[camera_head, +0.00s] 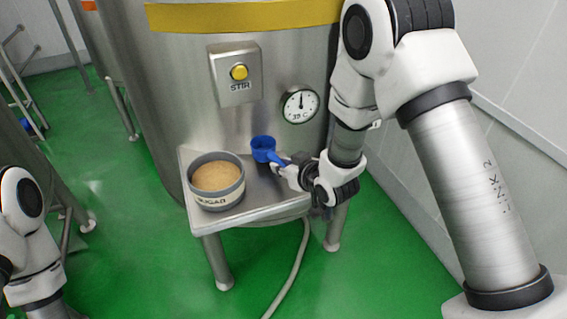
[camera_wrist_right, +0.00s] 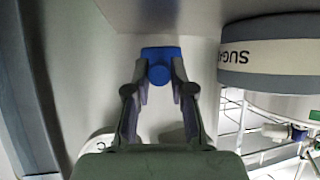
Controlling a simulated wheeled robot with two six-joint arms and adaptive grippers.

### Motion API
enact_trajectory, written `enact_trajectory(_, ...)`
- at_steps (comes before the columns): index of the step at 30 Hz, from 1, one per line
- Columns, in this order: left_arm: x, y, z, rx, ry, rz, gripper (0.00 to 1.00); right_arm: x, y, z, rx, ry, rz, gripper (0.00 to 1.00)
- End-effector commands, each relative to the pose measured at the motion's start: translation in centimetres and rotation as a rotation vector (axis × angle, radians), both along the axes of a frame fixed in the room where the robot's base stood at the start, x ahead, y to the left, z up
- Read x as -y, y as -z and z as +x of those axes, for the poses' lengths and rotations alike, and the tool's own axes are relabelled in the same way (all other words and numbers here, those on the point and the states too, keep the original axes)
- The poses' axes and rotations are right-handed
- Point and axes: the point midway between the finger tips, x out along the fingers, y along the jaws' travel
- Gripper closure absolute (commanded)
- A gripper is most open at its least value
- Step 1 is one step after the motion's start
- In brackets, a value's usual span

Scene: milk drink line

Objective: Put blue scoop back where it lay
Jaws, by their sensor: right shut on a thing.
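The blue scoop (camera_head: 264,149) is at the back of a small steel shelf (camera_head: 238,212) on the tank, to the right of the sugar bowl. My right gripper (camera_head: 287,166) is shut on the scoop's handle, reaching in from the right. In the right wrist view the blue scoop (camera_wrist_right: 160,66) shows between the two fingertips of the right gripper (camera_wrist_right: 160,88). I cannot tell whether the scoop touches the shelf. My left arm shows at the left edge of the head view, but its gripper is out of view.
A grey bowl marked SUGAR (camera_head: 217,191), full of tan grains, stands on the shelf's left part. Above are a STIR button box (camera_head: 235,75) and a round dial (camera_head: 300,104) on the steel tank (camera_head: 185,100). A hose (camera_head: 290,275) hangs below the shelf.

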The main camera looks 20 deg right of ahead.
Motion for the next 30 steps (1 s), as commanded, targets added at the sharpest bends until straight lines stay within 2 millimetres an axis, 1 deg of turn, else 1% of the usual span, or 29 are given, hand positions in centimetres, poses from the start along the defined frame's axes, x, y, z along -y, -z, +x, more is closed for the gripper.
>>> enact_trajectory(1,0.0,0.6,-0.01,0.0,0.0,0.0,0.05,0.0,0.64,0.01,0.001,0.0,0.0,1.0)
enact_trajectory(3,0.0,0.74,-0.02,0.0,0.0,0.0,0.05,0.01,0.83,0.02,0.001,0.0,0.0,1.0)
enact_trajectory(11,0.0,0.65,-0.02,-0.001,0.0,0.0,0.05,0.01,0.78,0.01,0.001,0.0,0.0,1.0)
enact_trajectory(12,0.0,0.65,-0.02,0.0,0.0,0.0,0.05,0.01,0.78,0.01,0.001,0.0,0.0,0.67)
enact_trajectory(13,0.0,0.65,-0.01,0.0,0.0,0.0,0.05,0.01,0.78,0.01,0.001,0.0,0.0,0.56)
enact_trajectory(14,0.0,0.65,-0.01,0.0,0.0,0.0,0.05,0.01,0.78,0.01,0.001,0.0,0.0,0.48)
enact_trajectory(20,0.0,0.65,-0.01,0.0,0.0,0.0,0.05,0.0,0.78,-0.01,0.0,0.0,0.0,0.48)
enact_trajectory(21,0.0,0.65,-0.01,0.0,0.0,0.0,0.05,0.0,0.79,-0.01,0.0,0.0,0.0,0.41)
enact_trajectory(22,0.0,0.65,-0.01,0.0,0.0,0.0,0.05,0.0,0.8,-0.01,0.0,0.0,0.0,0.3)
enact_trajectory(24,0.0,0.65,-0.01,0.0,0.0,0.0,0.05,0.0,0.79,-0.01,0.0,0.0,0.0,0.17)
enact_trajectory(30,0.0,0.65,-0.01,0.0,0.0,0.0,0.05,0.0,0.79,-0.01,0.0,0.0,0.0,0.17)
